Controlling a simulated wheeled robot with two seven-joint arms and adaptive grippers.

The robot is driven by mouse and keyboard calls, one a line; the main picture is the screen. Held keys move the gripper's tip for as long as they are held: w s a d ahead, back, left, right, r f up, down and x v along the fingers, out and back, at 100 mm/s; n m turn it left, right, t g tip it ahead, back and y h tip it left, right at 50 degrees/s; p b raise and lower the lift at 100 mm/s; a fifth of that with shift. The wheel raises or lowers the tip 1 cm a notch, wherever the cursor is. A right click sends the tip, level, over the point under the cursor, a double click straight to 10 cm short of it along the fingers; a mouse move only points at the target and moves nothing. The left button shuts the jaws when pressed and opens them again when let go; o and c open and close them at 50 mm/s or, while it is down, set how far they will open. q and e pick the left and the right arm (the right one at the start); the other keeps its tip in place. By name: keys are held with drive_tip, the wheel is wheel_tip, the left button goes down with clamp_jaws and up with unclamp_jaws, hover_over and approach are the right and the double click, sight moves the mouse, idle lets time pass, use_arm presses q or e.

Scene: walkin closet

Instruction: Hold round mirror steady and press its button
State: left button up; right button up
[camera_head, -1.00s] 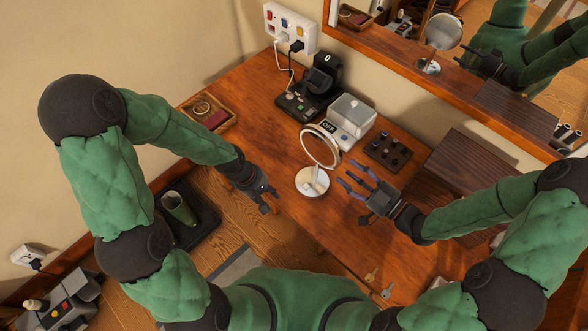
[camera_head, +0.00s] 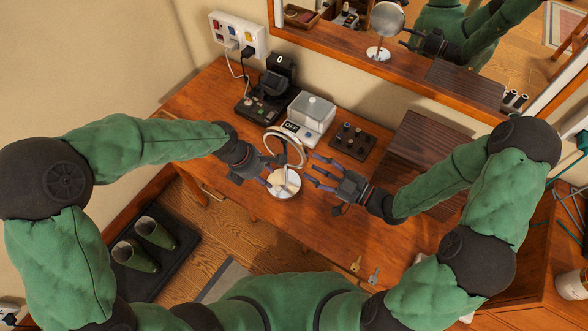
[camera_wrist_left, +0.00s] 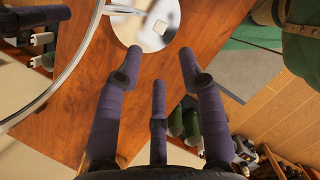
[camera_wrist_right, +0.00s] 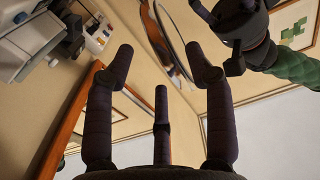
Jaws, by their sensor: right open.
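The round mirror stands upright on the wooden desk, its ring (camera_head: 301,150) above a pale round base (camera_head: 285,188). In the left wrist view, part of the ring (camera_wrist_left: 91,38) curves along the left and the base (camera_wrist_left: 134,32) is at the top. A small pale square on the base (camera_wrist_left: 160,27) may be the button. My left gripper (camera_head: 268,172) is open just left of the mirror, its fingers partly overlapping it; contact is unclear. My right gripper (camera_head: 318,172) is open to the mirror's right, its fingers pointing towards it, apparently empty.
A grey box-like device (camera_head: 311,112) and a black device (camera_head: 262,98) stand behind the mirror. A small dark knob panel (camera_head: 352,141) and dark wooden box (camera_head: 425,145) are to the right. Keys (camera_head: 373,275) lie near the front edge. The desk front is mostly clear.

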sight(287, 153)
drive_tip(key=x, duration=1)
drive_tip(key=shift+s, duration=0.1)
clamp_jaws()
use_arm(q)
clamp_jaws()
idle(1.0)
